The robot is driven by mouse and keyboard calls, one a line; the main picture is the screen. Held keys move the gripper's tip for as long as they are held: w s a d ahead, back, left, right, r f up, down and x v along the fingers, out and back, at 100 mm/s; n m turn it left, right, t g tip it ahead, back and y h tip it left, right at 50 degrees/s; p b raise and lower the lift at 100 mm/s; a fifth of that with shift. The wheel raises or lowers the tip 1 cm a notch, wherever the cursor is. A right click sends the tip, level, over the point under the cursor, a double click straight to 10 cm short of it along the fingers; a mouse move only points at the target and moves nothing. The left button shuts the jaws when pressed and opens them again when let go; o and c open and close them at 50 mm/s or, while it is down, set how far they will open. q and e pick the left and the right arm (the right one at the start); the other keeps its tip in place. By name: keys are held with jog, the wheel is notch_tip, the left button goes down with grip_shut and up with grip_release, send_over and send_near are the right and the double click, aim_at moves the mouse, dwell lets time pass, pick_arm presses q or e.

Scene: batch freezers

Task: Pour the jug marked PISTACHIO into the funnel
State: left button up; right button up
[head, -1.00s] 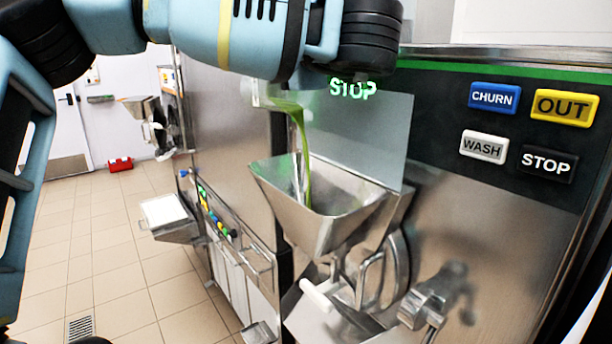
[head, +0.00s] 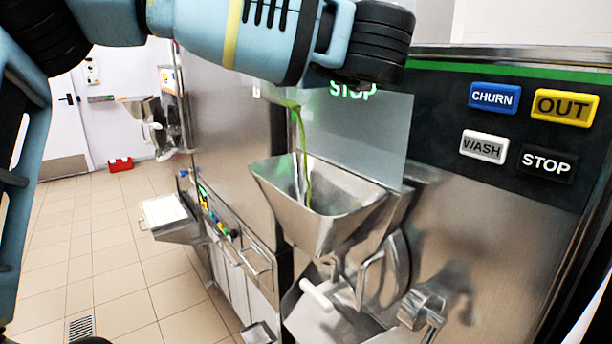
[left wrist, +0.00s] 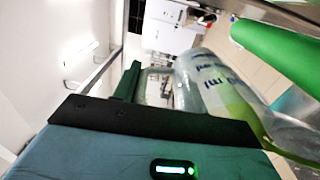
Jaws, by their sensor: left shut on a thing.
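The clear jug (left wrist: 205,85) shows tilted in the left wrist view, with blue print that I cannot fully read and green liquid along its lower side. My left gripper (left wrist: 148,88) is shut on it, seemingly at the handle. In the head view my left arm covers the gripper and most of the jug. A thin green stream (head: 301,140) falls from below the arm into the square steel funnel (head: 325,228) on the machine's front. The stream lands inside, near the funnel's left back wall. My right gripper is not in view.
A button panel with CHURN (head: 494,98), OUT (head: 565,107), WASH (head: 484,147) and STOP (head: 546,163) is to the right of the funnel. A steel spout and white-handled lever (head: 316,294) sit below it. Tiled floor (head: 85,255) is open at left.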

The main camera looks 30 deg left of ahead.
pick_arm(q)
jog(key=shift+s+d+r+y, duration=0.1)
jog(key=shift+d+r+y, duration=0.15)
jog(key=shift+r+y, duration=0.1)
jog(key=shift+s+d+r+t+y, duration=0.25)
jog(key=shift+d+r+y, duration=0.25)
jog(key=shift+r, duration=0.2)
jog(key=shift+s+d+r+t+y, duration=0.15)
jog(key=shift+d+r+t+y, duration=0.1)
jog(key=shift+d+r+y, duration=0.35)
jog(key=a+f+h, duration=0.1)
jog(key=w+a+f+g+h, duration=0.1)
jog(key=a+f+h, duration=0.2)
jog(key=f, duration=0.1)
jog(key=shift+w+a+f+g+h, duration=0.1)
jog(key=shift+w+a+g+h, duration=0.15)
jog(key=shift+w+g, duration=0.15)
jog(key=shift+s, duration=0.1)
jog(key=shift+d, duration=0.1)
